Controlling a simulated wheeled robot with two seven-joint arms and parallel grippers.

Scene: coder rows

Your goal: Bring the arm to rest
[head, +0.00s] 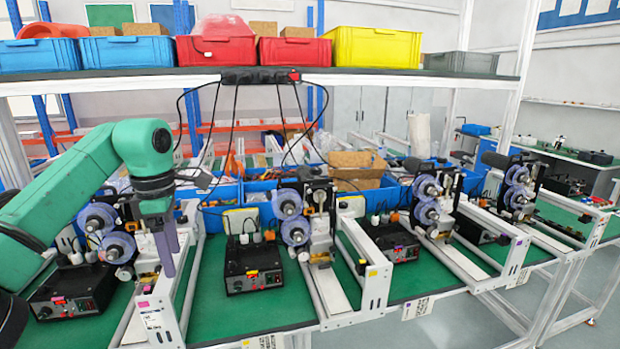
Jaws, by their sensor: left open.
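My left arm comes in from the left in the head view, in green and black. Its gripper (166,258) points down over the leftmost coder machine, beside that machine's white frame. The jaws are open, and I see nothing held between them. The gripper hides part of the leftmost coder (112,240). Whether the fingers touch the machine or its frame, I cannot tell. My right gripper is not in view.
Several coder machines with blue reels, such as the middle one (290,215), stand in a row on the green bench (238,312). White frames (375,285) jut forward between them. Black control boxes (253,268) sit alongside. A shelf above holds red, blue and yellow crates (372,48); cables hang below.

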